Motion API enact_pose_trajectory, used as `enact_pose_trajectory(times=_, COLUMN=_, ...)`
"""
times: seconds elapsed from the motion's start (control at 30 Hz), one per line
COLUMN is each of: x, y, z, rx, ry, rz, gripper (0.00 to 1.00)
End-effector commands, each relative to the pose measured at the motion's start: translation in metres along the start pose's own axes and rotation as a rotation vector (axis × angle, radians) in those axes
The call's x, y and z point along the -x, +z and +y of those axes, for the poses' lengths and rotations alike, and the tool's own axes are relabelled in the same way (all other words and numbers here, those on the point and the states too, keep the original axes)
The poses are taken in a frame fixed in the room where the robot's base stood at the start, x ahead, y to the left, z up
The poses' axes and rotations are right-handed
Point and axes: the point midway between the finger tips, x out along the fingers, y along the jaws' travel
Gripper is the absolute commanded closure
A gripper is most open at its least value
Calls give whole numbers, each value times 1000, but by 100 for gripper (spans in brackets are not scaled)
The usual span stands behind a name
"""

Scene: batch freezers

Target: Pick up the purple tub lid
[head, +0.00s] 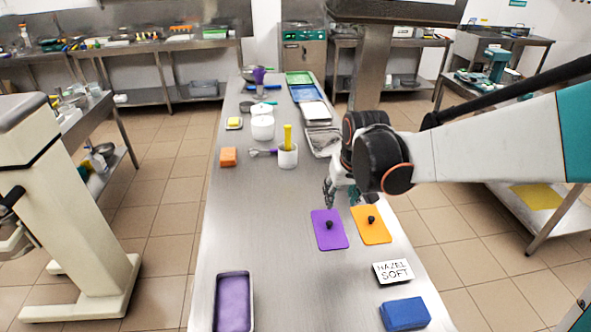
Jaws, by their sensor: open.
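The purple tub lid (324,238) lies flat on the steel table, a rounded rectangle with a small black knob in its middle. An orange lid (377,233) with a similar black knob lies close to its right. My gripper (329,200) is open, just beyond the purple lid's far edge, with its fingers pointing down. It looks empty. The arm comes in from the right and hides part of the gripper. A tub with purple contents (217,306) stands at the near left of the table.
A white sign reading "HAZEL SOFT" (381,273) and a blue block (405,313) are at the near right. A white pot (288,163) with a yellow handle stands further back, near an orange block (228,157). The table left of the purple lid is clear.

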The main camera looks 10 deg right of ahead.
Motion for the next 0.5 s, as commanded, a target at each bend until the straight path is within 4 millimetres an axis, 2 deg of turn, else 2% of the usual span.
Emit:
enact_pose_trajectory(times=0.03, x=-9, y=-8, z=0, rx=0, ry=0, rz=-13, gripper=58)
enact_pose_trajectory(times=0.2, x=-36, y=-22, z=0, rx=0, ry=0, rz=-47, gripper=58)
enact_pose_trajectory(times=0.5, x=-64, y=-27, z=0, rx=0, ry=0, rz=-69, gripper=58)
